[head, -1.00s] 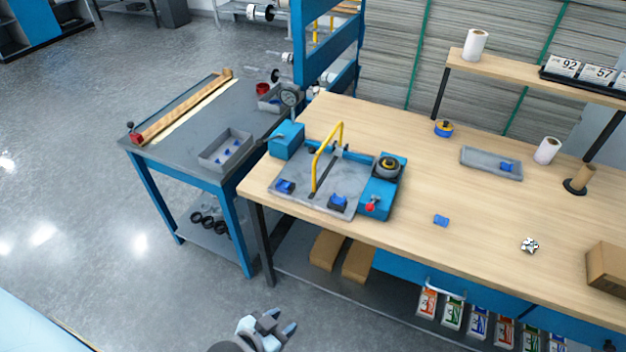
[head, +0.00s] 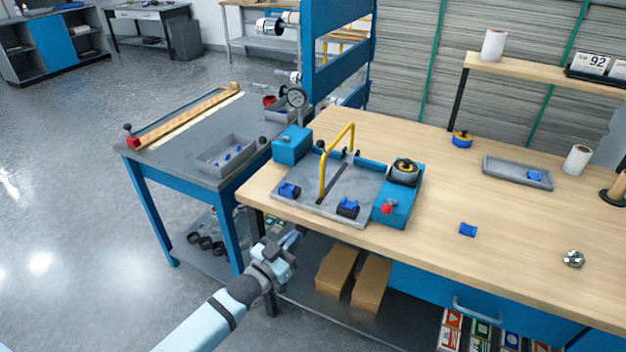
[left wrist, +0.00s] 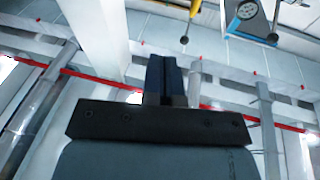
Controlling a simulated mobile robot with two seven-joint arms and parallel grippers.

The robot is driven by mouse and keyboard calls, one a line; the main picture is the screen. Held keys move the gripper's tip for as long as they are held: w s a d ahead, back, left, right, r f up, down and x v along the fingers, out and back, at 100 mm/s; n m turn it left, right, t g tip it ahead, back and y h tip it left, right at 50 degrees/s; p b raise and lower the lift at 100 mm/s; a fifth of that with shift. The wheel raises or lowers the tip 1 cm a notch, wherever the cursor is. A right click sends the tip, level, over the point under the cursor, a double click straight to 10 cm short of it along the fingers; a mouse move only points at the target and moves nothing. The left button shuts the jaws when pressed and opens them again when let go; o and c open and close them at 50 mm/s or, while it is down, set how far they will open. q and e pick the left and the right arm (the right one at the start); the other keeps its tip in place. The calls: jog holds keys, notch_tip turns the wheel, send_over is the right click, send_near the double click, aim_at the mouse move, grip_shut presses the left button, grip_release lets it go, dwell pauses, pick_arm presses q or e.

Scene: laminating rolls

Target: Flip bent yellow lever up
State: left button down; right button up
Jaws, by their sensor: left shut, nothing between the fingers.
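The bent yellow lever (head: 324,172) stands raised as an angled bar over the grey plate of a blue-and-grey fixture (head: 342,190) on the wooden table. A black knob and a red knob (head: 387,208) are on the fixture's blue right-hand block. My left gripper (head: 293,240) is in front of the table's front edge, below and left of the fixture, apart from the lever. It is shut and empty. In the left wrist view, its closed dark fingers (left wrist: 166,80) point upward, and a bit of yellow bar shows at the top. My right gripper is not in view.
The wooden table (head: 440,180) has a blue clip (head: 468,230), a metal nut (head: 573,259) and a grey tray (head: 518,172). A grey side table (head: 185,150) with a bin (head: 226,152) stands left. Cardboard boxes (head: 352,280) sit under the table.

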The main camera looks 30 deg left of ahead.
pick_arm(q)
jog(key=w+a+r+t+b, duration=0.3)
jog(key=w+a+t+b, duration=0.1)
jog(key=w+a+b, duration=0.2)
jog(key=shift+w+a+r+t+b, duration=0.15)
jog(key=shift+w+r+t+b, duration=0.2)
jog(key=shift+w, duration=0.25)
jog(key=x, duration=1.4)
jog(key=shift+d+b, duration=0.2)
jog(key=shift+b, duration=0.15)
